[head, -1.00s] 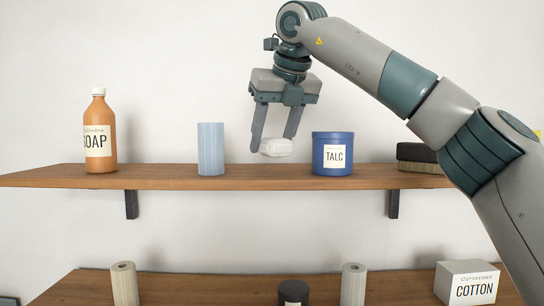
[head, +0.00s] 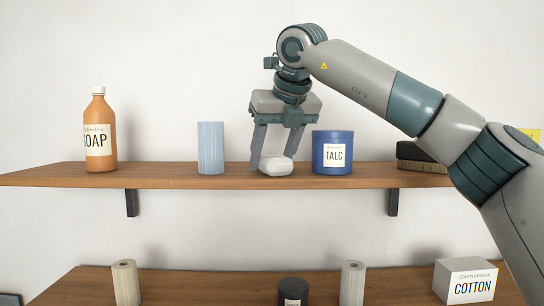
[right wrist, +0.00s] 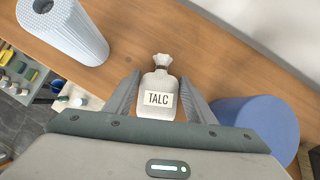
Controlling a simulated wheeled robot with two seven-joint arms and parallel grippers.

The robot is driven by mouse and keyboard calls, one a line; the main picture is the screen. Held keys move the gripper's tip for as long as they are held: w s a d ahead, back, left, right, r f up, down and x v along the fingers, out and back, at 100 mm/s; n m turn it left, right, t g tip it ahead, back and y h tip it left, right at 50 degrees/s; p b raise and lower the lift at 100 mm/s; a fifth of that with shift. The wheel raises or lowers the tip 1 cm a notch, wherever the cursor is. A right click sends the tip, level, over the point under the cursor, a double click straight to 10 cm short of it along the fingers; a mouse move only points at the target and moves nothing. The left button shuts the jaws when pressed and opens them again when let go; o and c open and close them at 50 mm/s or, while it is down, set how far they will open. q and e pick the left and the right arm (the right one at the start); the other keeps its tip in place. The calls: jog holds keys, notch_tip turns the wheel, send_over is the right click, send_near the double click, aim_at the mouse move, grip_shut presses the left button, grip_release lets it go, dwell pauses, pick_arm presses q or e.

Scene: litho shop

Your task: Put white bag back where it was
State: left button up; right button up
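The white bag (head: 275,167) is small and pale and sits low on the upper shelf (head: 70,177), between the light blue ribbed cylinder and the blue TALC tin. In the right wrist view the white bag (right wrist: 157,98) shows a TALC label and a gathered top. My right gripper (head: 273,162) comes down from above with one finger on each side of the bag. The bag seems to touch the shelf. My left gripper is not in view.
The light blue cylinder (head: 210,148) stands left of the bag. The blue TALC tin (head: 332,155) stands close on its right. An orange soap bottle (head: 100,132) is farther left, a dark box (head: 418,158) farther right. A lower shelf (head: 205,283) holds several items, including a COTTON box (head: 466,280).

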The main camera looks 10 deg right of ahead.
jog(key=shift+o, duration=1.1)
jog(key=shift+r, duration=0.15)
jog(key=shift+s+r, duration=0.15)
jog(key=b+v, duration=0.4)
jog(key=v, duration=0.7)
jog(key=shift+s+r, duration=0.2)
jog(key=shift+d+f, duration=0.1)
jog(key=shift+d, duration=0.05)
